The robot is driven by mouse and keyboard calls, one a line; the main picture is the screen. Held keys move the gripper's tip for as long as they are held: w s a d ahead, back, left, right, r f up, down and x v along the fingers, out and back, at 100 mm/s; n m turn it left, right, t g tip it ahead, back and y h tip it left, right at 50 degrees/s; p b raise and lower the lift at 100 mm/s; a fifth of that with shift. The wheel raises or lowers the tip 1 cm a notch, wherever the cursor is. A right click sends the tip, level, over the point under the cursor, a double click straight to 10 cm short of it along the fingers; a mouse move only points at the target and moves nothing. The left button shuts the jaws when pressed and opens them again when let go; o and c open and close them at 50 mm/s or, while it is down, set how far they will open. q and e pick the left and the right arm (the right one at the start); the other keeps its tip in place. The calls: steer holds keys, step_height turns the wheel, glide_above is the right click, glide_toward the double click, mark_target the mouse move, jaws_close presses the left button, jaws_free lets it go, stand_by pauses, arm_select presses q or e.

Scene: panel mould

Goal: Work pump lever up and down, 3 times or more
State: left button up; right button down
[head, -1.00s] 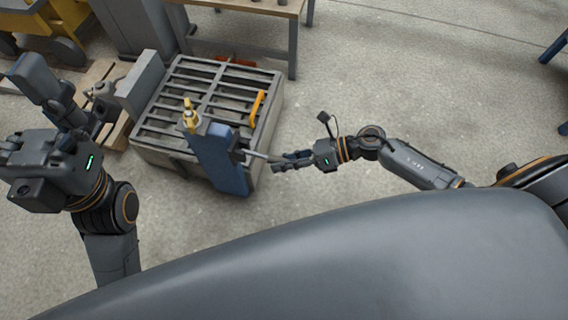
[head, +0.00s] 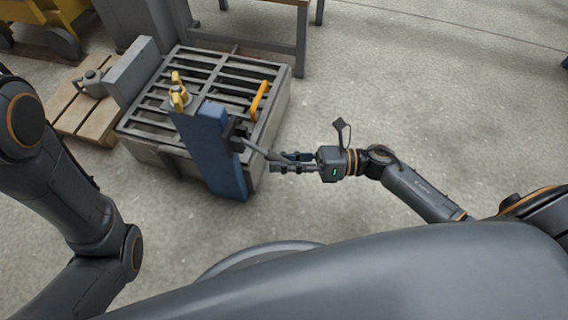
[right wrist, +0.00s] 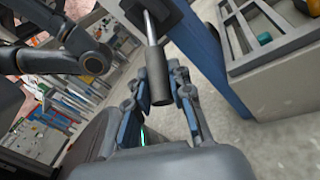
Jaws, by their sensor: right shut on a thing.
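The pump lever (head: 258,151) is a thin rod that sticks out from a dark block on the blue upright panel (head: 214,150). In the head view it slopes down to the right, into my right gripper (head: 290,162). In the right wrist view the lever's dark cylindrical grip (right wrist: 158,75) sits between the two fingers of my right gripper (right wrist: 162,90), which is shut on it. A bright metal rod joins the grip to the block. My left arm shows at the left of the head view, but its gripper is out of the picture.
A grey slatted bench (head: 150,125) stands behind the panel. A yellow clamp (head: 178,92) and a yellow handle (head: 260,100) show there. A wooden pallet (head: 72,130) lies to the left. The floor to the right is clear.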

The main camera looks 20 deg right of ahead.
steer(key=shift+f, duration=0.1)
stand_by(0.4)
steer(key=c, duration=1.2)
jaws_free()
steer(key=shift+o, duration=0.2)
steer(key=v, duration=1.2)
steer(key=shift+w, duration=0.1)
